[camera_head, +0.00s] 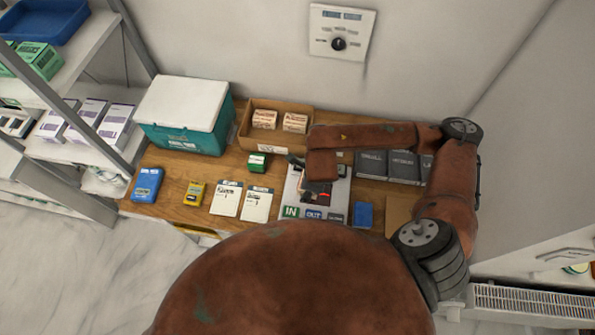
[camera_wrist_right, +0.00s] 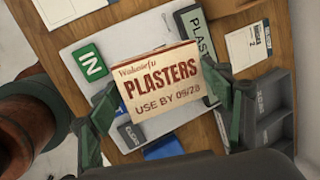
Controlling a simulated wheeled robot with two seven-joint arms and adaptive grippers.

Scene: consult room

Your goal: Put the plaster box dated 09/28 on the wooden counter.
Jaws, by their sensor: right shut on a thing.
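The plaster box (camera_wrist_right: 160,82) is cream with brown-red lettering, "PLASTERS, USE BY 09/28", in the right wrist view. My right gripper (camera_wrist_right: 166,98) is shut on it, with a finger at each side. In the head view my right arm hides most of the gripper and box above the white IN/OUT board (camera_head: 338,201). I cannot tell whether the box touches the board. The wooden counter (camera_head: 218,172) runs below the wall, with bare wood left of the board. My left gripper is not in view.
A cardboard tray (camera_head: 243,128) holds two more plaster boxes (camera_head: 264,119) at the back. A teal cooler (camera_head: 180,132), small green box (camera_head: 257,162), yellow device (camera_head: 194,193), blue pack (camera_head: 146,185) and two cards (camera_head: 226,199) occupy the counter. Dark bins (camera_head: 371,166) stand at right.

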